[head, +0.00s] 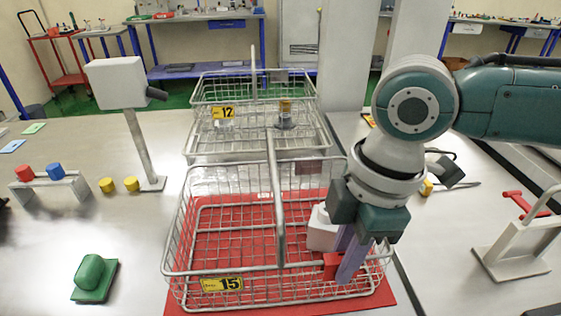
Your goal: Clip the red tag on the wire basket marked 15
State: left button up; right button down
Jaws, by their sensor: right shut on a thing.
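The wire basket marked 15 (168,268) stands in front of me on a red mat (395,301), with a yellow label (222,284) on its front left rim. My right gripper (343,272) reaches down at the basket's front right part, its purple fingers close to the front rim. It is shut on the red tag (330,262), which shows just left of the fingers. The fingers hide part of the tag, and I cannot tell whether it touches the rim wire. My left gripper is not in view.
A basket marked 12 (187,141) with small parts stands behind. A grey post (140,140) and a small rack with red and blue knobs (52,187) stand left. A green stamp-like block (92,276) lies front left. A white stand (510,262) is at right.

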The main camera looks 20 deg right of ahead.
jog(key=shift+f, duration=0.1)
jog(key=c, duration=0.7)
grip_release()
jog(key=shift+o, duration=0.3)
jog(key=o, duration=0.3)
jog(key=shift+o, duration=0.2)
notch_tip(320, 180, up, 4)
jog(key=p, duration=0.4)
jog(key=shift+f, duration=0.2)
notch_tip(320, 180, up, 4)
jog(key=p, duration=0.4)
jog(key=shift+f, duration=0.3)
